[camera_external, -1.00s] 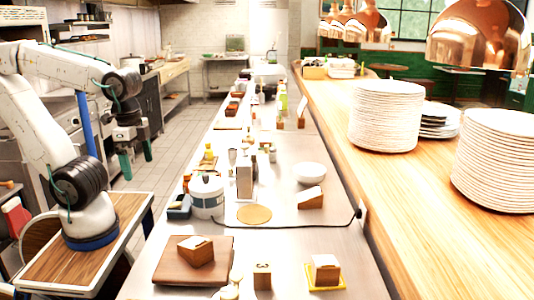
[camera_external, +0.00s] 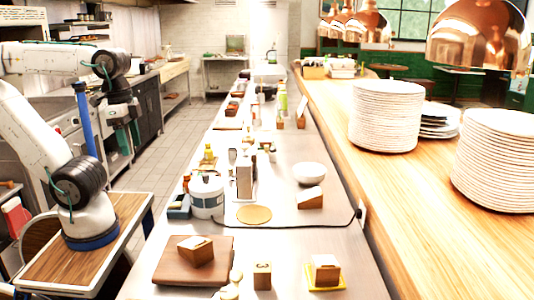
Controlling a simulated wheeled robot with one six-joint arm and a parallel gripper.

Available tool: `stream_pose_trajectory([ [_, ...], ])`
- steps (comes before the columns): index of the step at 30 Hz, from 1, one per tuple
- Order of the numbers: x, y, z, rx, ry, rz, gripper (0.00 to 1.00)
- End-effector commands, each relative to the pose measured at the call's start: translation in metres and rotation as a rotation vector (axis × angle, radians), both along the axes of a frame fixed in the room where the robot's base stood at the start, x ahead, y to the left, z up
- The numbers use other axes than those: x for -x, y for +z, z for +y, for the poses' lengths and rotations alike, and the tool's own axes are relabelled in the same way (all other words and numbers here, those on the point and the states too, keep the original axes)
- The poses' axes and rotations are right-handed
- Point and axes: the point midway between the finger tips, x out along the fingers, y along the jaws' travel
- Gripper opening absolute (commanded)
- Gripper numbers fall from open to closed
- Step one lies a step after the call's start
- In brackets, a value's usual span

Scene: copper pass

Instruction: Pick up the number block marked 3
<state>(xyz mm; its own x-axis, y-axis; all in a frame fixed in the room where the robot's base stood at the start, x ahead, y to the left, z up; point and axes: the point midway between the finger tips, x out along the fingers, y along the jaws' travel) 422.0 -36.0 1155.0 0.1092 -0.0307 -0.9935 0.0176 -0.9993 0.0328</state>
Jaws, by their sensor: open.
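A small wooden block (camera_external: 262,275) stands on the steel counter at the front; its near face has a dark mark that looks like a 3, though it is small. Another wooden block (camera_external: 196,250) with a pale top sits tilted in angle on a brown board (camera_external: 165,265) to its left. A third block (camera_external: 325,268) sits on a yellow square (camera_external: 342,284) to its right; I cannot read marks on either. My gripper (camera_external: 130,140) is open and empty, pointing down over the floor left of the counter, well above and away from the blocks.
Small pale round things (camera_external: 233,284) stand close left of the marked block. A white pot (camera_external: 207,198), a round tan mat (camera_external: 254,214), a white bowl (camera_external: 308,174) and a wedge-shaped block (camera_external: 311,198) stand farther back. A black cable crosses the counter. Plate stacks (camera_external: 385,118) stand on the wooden shelf.

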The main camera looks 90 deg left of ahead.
Motion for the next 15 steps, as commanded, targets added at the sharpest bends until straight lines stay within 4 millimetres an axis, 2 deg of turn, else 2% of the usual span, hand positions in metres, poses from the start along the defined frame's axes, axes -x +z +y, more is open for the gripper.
stream_pose_trajectory([
  [8, -0.041, 0.0, -0.051, 0.265, 0.183, 0.181, 0.62],
  [11, -0.065, 0.004, -0.075, 0.392, 0.282, 0.278, 0.62],
  [15, -0.111, 0.01, -0.112, 0.591, 0.452, 0.453, 0.62],
])
